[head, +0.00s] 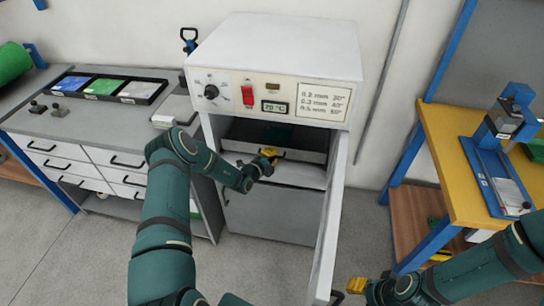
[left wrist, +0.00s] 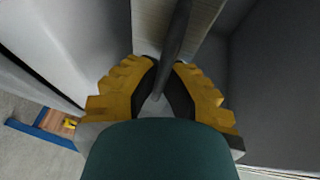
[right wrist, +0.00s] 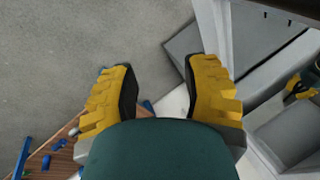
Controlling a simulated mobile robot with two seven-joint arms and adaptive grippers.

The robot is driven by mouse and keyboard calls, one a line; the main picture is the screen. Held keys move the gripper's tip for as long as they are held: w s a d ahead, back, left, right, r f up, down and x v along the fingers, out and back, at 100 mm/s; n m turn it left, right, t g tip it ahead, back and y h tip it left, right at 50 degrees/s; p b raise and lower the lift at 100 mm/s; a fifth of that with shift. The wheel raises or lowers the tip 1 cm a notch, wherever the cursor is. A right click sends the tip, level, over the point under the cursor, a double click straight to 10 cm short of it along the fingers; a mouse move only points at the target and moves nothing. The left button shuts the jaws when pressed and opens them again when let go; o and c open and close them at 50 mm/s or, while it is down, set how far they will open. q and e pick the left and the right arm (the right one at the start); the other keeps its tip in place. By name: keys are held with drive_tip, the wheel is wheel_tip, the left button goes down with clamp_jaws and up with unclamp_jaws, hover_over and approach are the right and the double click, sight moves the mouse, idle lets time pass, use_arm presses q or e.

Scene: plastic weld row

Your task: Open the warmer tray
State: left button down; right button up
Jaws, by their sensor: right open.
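The warmer (head: 275,55) is a white cabinet with a dial, a red switch and a display. Its door (head: 330,225) stands swung open at the right. Inside the opening is the pale tray front (head: 308,155) with a dark bar handle. My left gripper (head: 269,156) is at this handle. In the left wrist view the dark handle bar (left wrist: 178,40) runs between the yellow fingers (left wrist: 166,68), which are closed around it. My right gripper (head: 357,287) is open and empty, low beside the door's outer edge. In the right wrist view its fingers (right wrist: 160,85) are apart with nothing between them.
A drawer bench (head: 100,140) with a bin tray (head: 108,87) stands at the left. A yellow-topped bench (head: 450,135) with a blue device (head: 495,170) stands at the right. The open door stands between my two grippers. Grey floor is free beyond the door.

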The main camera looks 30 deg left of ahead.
use_arm(q)
drive_tip(key=s+d+p, duration=0.3)
drive_tip(key=s+p, duration=0.2)
drive_tip(key=s, duration=0.7)
drive_tip(key=s+d+p, duration=0.3)
drive_tip(key=s+p, duration=0.2)
drive_tip(key=s, duration=0.8)
drive_tip(key=shift+s+d, duration=0.3)
drive_tip(key=shift+d, duration=0.05)
use_arm(e)
wheel_tip(320, 180, up, 11)
drive_tip(key=w, duration=0.2)
drive_tip(key=shift+d+t, duration=0.3)
drive_tip(key=shift+t, duration=0.1)
drive_tip(key=shift+f, duration=0.1)
use_arm(q)
drive_tip(key=c, duration=1.1)
unclamp_jaws()
drive_tip(key=shift+o, duration=0.2)
